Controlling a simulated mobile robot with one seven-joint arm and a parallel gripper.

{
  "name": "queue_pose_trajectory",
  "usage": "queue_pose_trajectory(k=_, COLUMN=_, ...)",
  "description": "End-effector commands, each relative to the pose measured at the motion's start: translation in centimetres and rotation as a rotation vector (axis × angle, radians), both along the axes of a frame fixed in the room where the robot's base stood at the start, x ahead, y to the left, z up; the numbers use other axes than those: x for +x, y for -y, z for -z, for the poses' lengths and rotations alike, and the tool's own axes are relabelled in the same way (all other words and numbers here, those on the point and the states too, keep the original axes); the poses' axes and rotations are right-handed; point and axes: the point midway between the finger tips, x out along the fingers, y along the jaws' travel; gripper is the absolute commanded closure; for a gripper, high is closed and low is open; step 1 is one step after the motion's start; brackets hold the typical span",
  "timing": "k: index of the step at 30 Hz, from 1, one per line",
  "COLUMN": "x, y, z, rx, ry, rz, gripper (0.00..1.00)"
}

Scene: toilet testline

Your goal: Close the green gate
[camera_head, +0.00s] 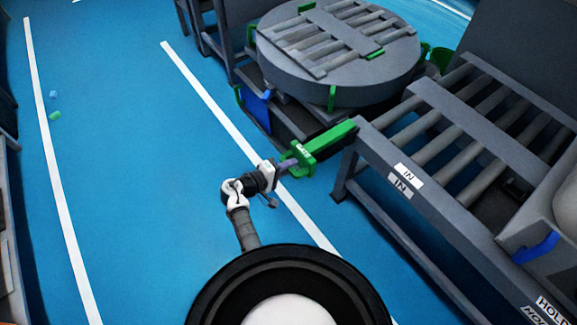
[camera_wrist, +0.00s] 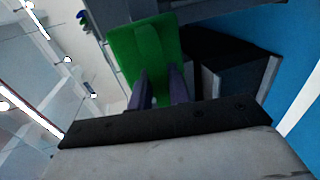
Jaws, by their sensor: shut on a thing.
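The green gate (camera_head: 331,140) is a bar with a squarish plate at its near end. It sticks out to the left from the corner of the roller conveyor marked IN, in the gap before the round turntable. My gripper (camera_head: 291,163) is at the gate's plate end, its fingers shut on it. In the wrist view the green gate (camera_wrist: 145,50) fills the upper middle, and the two purple-grey fingers of my gripper (camera_wrist: 160,88) meet its lower part. The exact contact is partly hidden.
The roller conveyor (camera_head: 440,120) stands at right, with a white IN label. The round turntable (camera_head: 340,78) with rollers stands behind the gate. A blue part (camera_head: 257,104) hangs at the turntable's left. Blue floor (camera_head: 130,180) with white lines is open at left.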

Motion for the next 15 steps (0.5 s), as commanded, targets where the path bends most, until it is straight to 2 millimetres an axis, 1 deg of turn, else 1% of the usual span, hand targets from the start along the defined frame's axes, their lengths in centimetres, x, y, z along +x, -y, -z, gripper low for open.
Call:
queue_pose_trajectory(k=5, x=0.0, y=0.1, z=0.0, rx=0.0, ry=0.0, rz=0.0, gripper=1.0)
queue_pose_trajectory(k=8, x=0.4, y=0.6, z=0.1, rx=0.0, ry=0.001, rz=0.001, gripper=1.0)
queue_pose_trajectory(k=11, x=1.2, y=1.8, z=0.1, rx=0.0, ry=0.002, rz=0.003, gripper=1.0)
queue_pose_trajectory(k=15, x=3.1, y=4.3, z=0.2, rx=0.0, ry=0.002, rz=0.005, gripper=1.0)
